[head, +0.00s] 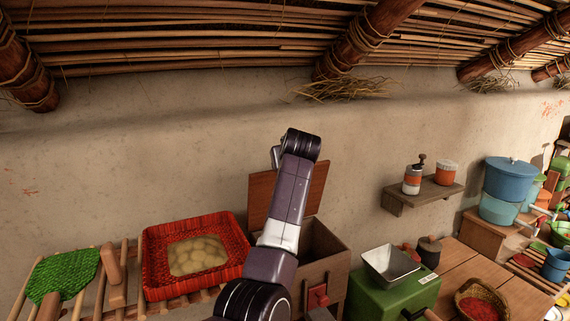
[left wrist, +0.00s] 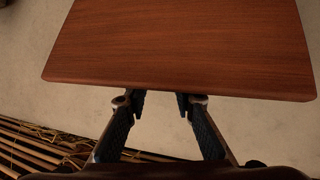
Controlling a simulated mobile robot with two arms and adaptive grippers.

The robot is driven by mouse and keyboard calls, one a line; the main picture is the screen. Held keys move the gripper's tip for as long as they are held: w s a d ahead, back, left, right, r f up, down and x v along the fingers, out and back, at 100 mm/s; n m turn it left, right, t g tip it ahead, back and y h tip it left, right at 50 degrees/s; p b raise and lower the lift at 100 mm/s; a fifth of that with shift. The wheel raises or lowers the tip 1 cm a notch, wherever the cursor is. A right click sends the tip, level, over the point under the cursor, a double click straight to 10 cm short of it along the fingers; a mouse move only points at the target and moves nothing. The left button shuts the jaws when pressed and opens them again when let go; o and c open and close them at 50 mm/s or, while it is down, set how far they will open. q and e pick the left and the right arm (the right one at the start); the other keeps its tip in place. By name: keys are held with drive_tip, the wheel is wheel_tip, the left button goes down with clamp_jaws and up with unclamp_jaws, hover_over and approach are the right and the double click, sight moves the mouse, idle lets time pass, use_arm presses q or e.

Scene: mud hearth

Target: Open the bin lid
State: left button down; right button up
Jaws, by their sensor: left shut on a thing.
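The wooden bin (head: 335,268) stands against the wall in the middle of the head view. Its reddish-brown lid (head: 314,190) is raised nearly upright at the back, and part of the dark inside shows. My left arm crosses in front and hides part of the lid and bin. In the left wrist view the lid (left wrist: 185,45) fills the top, with its edge at the fingertips of my left gripper (left wrist: 160,101), which is shut on that edge. In the head view the fingertips are hidden behind the arm. My right gripper is not in view.
A red woven tray (head: 153,262) of pale round items stands left of the bin, beside a green cloth (head: 62,273). A green mill (head: 385,298) with a metal hopper stands close on the right. A wall shelf (head: 425,193) holds two jars. The wall is close behind.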

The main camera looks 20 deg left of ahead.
use_arm(q)
drive_tip(key=shift+f, duration=0.35)
drive_tip(key=c, duration=1.6)
unclamp_jaws()
drive_tip(key=shift+s, duration=0.1)
drive_tip(key=shift+r, duration=0.15)
drive_tip(key=v, duration=1.2)
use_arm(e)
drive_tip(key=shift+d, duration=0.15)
